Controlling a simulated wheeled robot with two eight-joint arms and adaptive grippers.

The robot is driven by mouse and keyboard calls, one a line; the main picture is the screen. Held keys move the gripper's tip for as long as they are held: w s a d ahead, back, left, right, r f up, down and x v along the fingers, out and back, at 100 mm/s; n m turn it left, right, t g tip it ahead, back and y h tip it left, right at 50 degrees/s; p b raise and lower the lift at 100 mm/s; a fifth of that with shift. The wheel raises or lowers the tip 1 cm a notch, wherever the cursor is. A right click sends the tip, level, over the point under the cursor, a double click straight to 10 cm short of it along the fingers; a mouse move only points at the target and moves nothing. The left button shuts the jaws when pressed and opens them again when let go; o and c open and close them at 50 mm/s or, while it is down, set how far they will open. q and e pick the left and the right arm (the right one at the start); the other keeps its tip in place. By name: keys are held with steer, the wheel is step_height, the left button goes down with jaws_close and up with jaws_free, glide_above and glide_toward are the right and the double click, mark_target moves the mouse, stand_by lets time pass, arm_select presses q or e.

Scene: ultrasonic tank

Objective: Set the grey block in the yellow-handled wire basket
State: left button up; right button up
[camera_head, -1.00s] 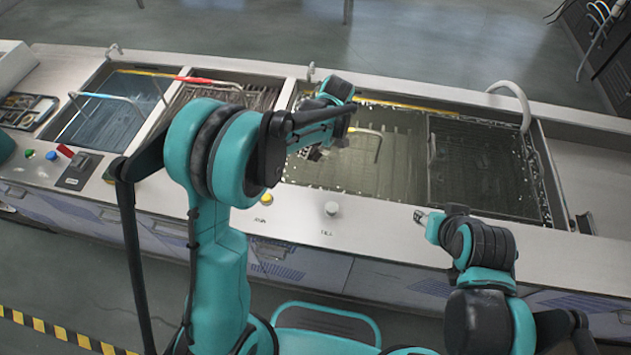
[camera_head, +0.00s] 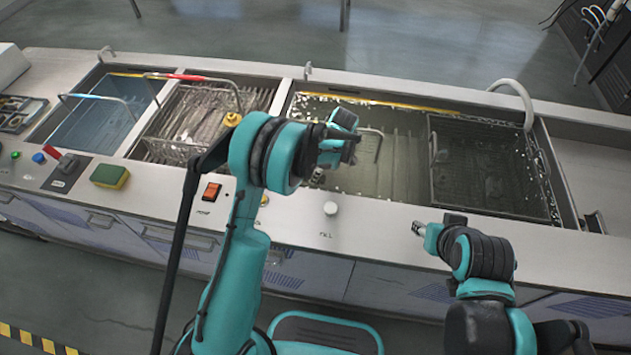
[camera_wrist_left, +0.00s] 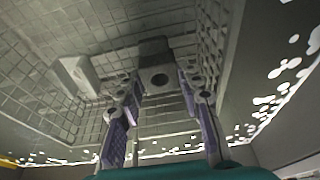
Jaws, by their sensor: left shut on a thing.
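My left gripper (camera_head: 336,153) is over the left part of the large water-filled tank (camera_head: 440,105).
A pale block (camera_wrist_left: 76,75) lies against the mesh at left in the wrist view. A dark wire basket (camera_head: 480,165) sits in the tank's right part. Red-handled (camera_head: 176,76) and blue-handled (camera_head: 94,97) baskets are in the left tanks. A yellow-green sponge (camera_head: 110,176) lies on the front ledge.

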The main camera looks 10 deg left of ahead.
arm_select(q)
steer(key=shift+f+b, duration=0.7)
steer(key=shift+f, duration=1.3)
steer(key=shift+r, duration=0.1)
steer(key=shift+f, duration=0.2)
steer(key=o, duration=1.3)
steer(key=shift+c, duration=0.2)
steer(key=shift+r, duration=0.1)
